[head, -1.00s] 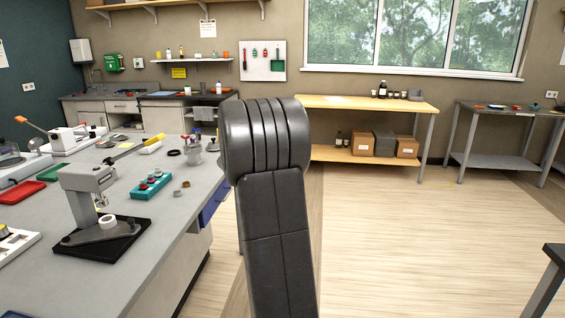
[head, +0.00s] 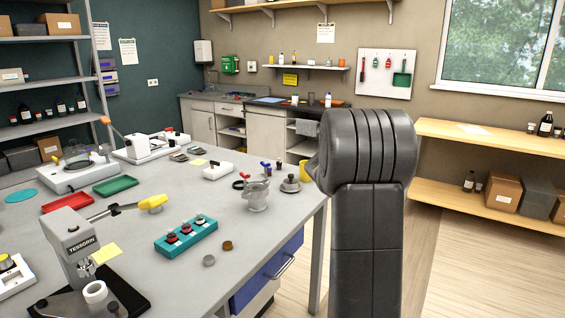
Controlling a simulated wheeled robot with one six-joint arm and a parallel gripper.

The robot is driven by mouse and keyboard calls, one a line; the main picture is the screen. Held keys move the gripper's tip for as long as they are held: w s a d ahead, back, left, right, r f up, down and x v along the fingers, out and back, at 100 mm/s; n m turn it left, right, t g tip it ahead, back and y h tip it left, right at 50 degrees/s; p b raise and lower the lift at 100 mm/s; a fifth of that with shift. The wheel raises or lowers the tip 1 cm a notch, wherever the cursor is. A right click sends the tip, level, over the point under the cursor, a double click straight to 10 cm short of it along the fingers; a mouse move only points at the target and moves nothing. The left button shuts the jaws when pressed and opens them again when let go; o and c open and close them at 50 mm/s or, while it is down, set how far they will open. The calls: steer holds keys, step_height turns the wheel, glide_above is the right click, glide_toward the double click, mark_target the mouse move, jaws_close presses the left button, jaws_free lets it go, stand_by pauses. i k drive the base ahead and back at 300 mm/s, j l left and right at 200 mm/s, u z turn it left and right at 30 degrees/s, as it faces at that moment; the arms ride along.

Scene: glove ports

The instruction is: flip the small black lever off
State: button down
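I cannot make out for sure which part is the small black lever. A small white box (head: 217,171) with a dark bit on its top lies toward the back of the grey bench; the bit is too small to tell its shape or position. My dark arm link stands upright right of centre in the head view and hides part of the room behind it. My gripper is not in view.
The grey bench (head: 150,216) fills the left. Open floor (head: 440,270) lies right.

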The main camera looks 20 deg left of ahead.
mark_target(213, 164)
steer(key=i+u, duration=0.5)
steer(key=i+l+u, duration=0.25)
steer(key=i+u, duration=0.2)
steer(key=i+l+u, duration=0.7)
steer(key=u, duration=0.25)
steer(key=i+l+u, duration=0.6)
steer(key=u, duration=0.25)
steer(key=l, duration=0.1)
